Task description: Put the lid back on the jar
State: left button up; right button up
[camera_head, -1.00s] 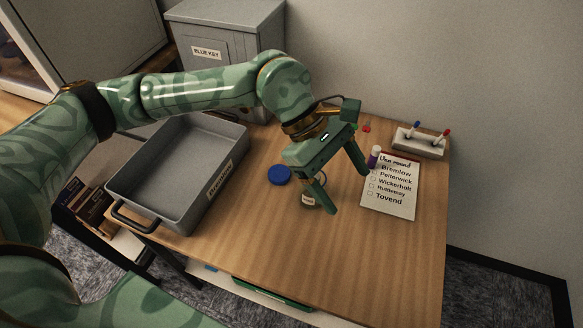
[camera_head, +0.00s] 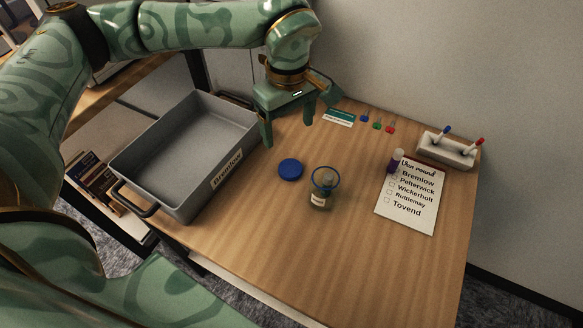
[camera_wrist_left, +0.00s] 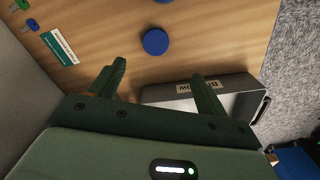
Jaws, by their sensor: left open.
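The blue lid (camera_head: 290,169) lies flat on the wooden table, apart from the jar and to its left. It also shows in the left wrist view (camera_wrist_left: 155,42), beyond my fingertips. The glass jar (camera_head: 321,197) stands upright and lidless, with a blue-rimmed mouth and a pale label on its front. My left gripper (camera_head: 288,130) is open and empty, behind the lid and apart from it. Its two fingers also show in the left wrist view (camera_wrist_left: 160,76). My right gripper is not in view.
A grey tray (camera_head: 158,207) labelled Bremlow stands left of the lid. A teal card (camera_head: 339,117) and several coloured key tags lie at the back. A checklist (camera_head: 407,200), a purple-capped stick (camera_head: 396,160) and a pen holder (camera_head: 446,150) are at right. The front table is clear.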

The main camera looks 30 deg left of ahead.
pick_arm(q)
jog(key=b, duration=0.3)
send_over(290, 167)
jog(key=f, duration=0.5)
jog(key=s+f, duration=0.1)
jog(key=f, duration=0.2)
jog(key=shift+d+f, duration=0.2)
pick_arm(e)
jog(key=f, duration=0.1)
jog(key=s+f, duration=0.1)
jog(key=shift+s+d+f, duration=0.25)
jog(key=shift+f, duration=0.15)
pick_arm(q)
jog(key=shift+w+f, duration=0.1)
jog(key=shift+f, duration=0.2)
jog(key=f+b, duration=0.2)
jog(key=f, duration=0.1)
jog(key=f+b, duration=0.1)
jog(key=shift+w+a+f, duration=0.15)
jog(key=shift+w+f, duration=0.25)
jog(key=shift+r, duration=0.15)
jog(key=c, duration=1)
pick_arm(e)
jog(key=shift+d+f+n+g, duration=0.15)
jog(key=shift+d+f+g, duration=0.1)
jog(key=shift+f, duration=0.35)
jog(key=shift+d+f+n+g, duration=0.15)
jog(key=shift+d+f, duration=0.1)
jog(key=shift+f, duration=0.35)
